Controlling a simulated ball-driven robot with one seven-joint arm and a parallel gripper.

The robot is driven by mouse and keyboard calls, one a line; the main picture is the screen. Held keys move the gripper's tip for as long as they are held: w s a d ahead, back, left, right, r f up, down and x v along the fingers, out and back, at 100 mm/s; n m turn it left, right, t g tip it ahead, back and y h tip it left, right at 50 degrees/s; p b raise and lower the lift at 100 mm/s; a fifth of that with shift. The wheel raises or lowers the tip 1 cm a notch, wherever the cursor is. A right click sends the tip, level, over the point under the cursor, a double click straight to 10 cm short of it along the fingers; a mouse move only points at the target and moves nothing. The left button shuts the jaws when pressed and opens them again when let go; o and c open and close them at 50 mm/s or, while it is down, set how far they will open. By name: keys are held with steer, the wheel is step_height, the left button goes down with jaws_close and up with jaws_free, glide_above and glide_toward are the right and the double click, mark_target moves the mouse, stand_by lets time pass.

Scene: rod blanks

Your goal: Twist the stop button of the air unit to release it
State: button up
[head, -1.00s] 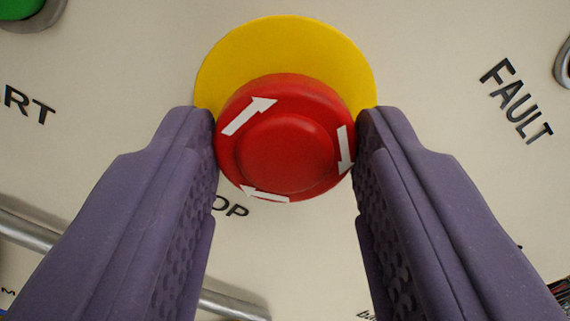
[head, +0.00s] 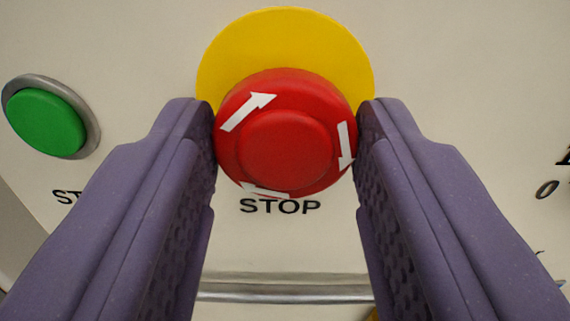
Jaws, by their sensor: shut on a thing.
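The red stop button (head: 285,145) sits on a yellow round plate (head: 285,38) in the upper middle of the head view. White arrows on its face point clockwise around it. The black word STOP (head: 280,206) is printed just below it and reads level. My gripper (head: 286,135) has one purple finger at the button's left side and one at its right, shut on its rim. The button's far side and stem are hidden behind its face, so I cannot tell how far out it stands.
A green button (head: 45,120) in a grey ring is at the left of the pale panel (head: 460,60). A metal bar (head: 285,288) crosses below the stop button. Partly cut-off lettering shows at the right edge.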

steer(key=shift+r+m, duration=0.25)
steer(key=shift+m, duration=0.05)
stand_by(0.4)
steer(key=o, duration=1.1)
steer(key=shift+w+f, duration=0.2)
steer(key=shift+w, duration=0.05)
steer(key=shift+c, duration=0.2)
steer(key=shift+s, duration=0.1)
steer(key=s, duration=0.7)
steer(key=shift+s+b, duration=0.3)
steer(key=shift+s, duration=0.1)
